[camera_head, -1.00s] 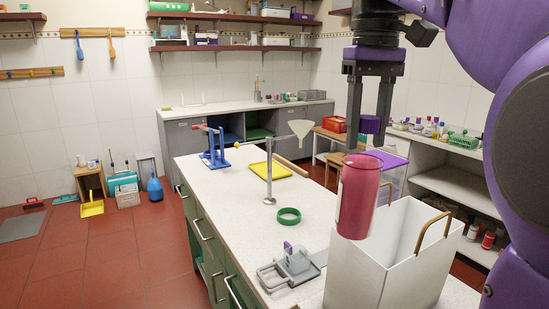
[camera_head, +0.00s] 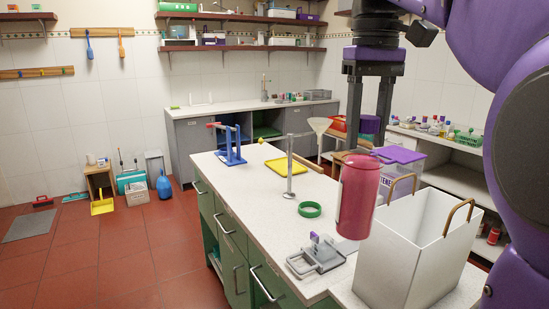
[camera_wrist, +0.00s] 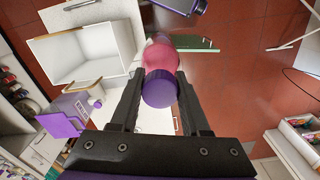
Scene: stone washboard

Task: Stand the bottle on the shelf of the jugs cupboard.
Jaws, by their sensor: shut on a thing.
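The bottle (camera_head: 357,195) is pinkish red with a purple cap. It hangs upright below my gripper (camera_head: 367,138), whose two dark fingers are shut on it at the cap. In the wrist view the purple cap (camera_wrist: 160,88) lies between the fingers, with the pink body beyond it. The bottle is in front of the white worktop in the head view, apart from the white bin (camera_head: 405,250). I cannot tell which cupboard is the jugs cupboard.
The island worktop (camera_head: 255,195) carries a blue clamp stand (camera_head: 229,148), a yellow tray (camera_head: 277,166), a metal post (camera_head: 289,170), a green ring (camera_head: 310,209) and a grey hole punch (camera_head: 316,256). A purple-lidded box (camera_head: 398,158) stands beyond the bin. Red floor (camera_head: 130,260) at left is largely clear.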

